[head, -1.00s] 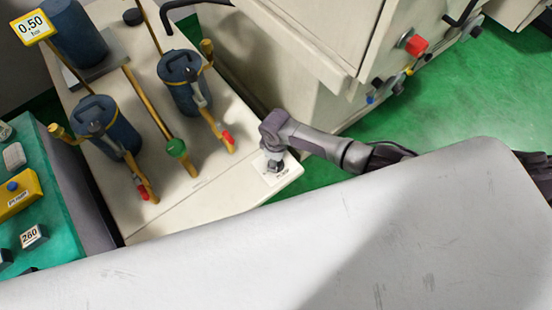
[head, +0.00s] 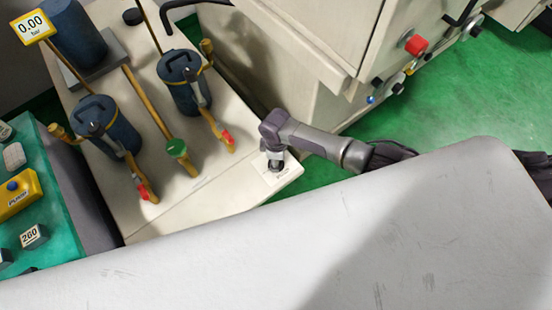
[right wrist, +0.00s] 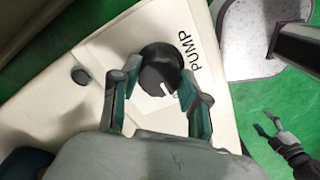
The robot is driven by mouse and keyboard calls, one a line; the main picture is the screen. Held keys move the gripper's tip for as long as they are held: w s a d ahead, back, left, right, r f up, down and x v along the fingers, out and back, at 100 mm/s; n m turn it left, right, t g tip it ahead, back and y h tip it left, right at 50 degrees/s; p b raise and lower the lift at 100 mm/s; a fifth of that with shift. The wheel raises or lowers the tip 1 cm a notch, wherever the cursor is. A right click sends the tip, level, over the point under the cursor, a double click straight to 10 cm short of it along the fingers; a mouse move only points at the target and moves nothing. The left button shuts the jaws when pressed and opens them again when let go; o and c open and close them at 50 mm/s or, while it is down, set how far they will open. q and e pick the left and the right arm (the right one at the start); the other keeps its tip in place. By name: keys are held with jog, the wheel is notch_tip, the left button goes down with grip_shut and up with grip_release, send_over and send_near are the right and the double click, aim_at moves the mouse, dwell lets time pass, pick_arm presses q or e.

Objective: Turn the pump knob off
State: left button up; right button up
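The pump knob (right wrist: 160,66) is round and black with a white pointer mark, beside the printed word PUMP. In the right wrist view my right gripper (right wrist: 160,72) has a fingertip on either side of it, seemingly touching its rim. In the head view my right gripper (head: 274,153) reaches down over the knob at the near corner of the beige top (head: 220,190). The yellow-framed display (head: 33,27) reads 0.00 bar. My left gripper (right wrist: 265,122) shows at the right of the right wrist view, empty with fingers apart above the green floor; the head view does not show it.
Blue canisters (head: 183,85) with yellow pipes, red-tipped valves and a green knob (head: 176,147) stand left of my right gripper. A beige cabinet (head: 300,55) with a red knob (head: 415,45) stands behind. A teal bench (head: 60,200) is at the left.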

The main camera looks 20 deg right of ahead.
jog(key=o, duration=0.4)
notch_tip(320, 180, up, 12)
dwell(0.5)
dwell(0.4)
